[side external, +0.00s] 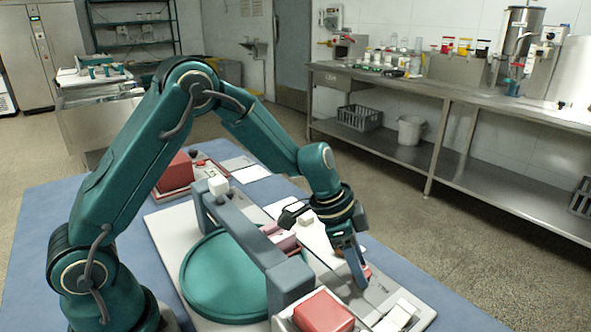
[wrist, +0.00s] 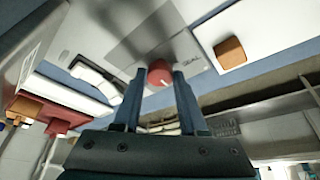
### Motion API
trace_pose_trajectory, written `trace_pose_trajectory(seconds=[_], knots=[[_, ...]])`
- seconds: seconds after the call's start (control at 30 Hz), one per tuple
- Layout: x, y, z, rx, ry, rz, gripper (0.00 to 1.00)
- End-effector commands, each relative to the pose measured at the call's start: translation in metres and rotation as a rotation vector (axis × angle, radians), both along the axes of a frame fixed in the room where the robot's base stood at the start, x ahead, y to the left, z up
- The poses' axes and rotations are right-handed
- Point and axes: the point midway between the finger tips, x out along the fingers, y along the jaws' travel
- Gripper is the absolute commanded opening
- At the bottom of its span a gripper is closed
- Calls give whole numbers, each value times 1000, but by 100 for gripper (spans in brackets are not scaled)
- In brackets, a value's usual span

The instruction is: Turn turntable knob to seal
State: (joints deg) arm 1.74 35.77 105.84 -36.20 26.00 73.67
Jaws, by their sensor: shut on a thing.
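The red round knob (wrist: 160,76) sits on the light panel in the wrist view, beside dark lettering that appears to read "SEAL" (wrist: 193,66). A pale mark shows on the knob's face. My gripper (wrist: 158,84) has its two blue fingers on either side of the knob and is shut on it. In the side view my gripper (side external: 361,281) points down at the panel's right part, and only a bit of the red knob (side external: 368,271) shows past the fingers. The teal round turntable (side external: 228,280) lies left of it, under a blue-grey bridge.
The blue-grey bridge (side external: 243,227) stands close to my forearm. A red block (side external: 323,312) is at the front, and a white piece (side external: 398,316) lies right of it. Another red block (side external: 174,172) stands behind. Blue table surface (side external: 430,285) is clear at the right.

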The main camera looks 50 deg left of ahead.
Motion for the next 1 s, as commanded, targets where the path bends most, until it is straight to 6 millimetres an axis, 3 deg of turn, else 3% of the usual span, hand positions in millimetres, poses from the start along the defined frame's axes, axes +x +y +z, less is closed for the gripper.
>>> trace_pose_trajectory(seconds=[0.4,0.77,0.8,0.87,1.0], knots=[[-1,-1,0,1,-1,234,0],[-1,-1,1,0,-2,256,0],[-1,-1,1,0,-2,256,45],[-1,-1,1,0,-2,256,68],[-1,-1,0,1,-2,255,71]])
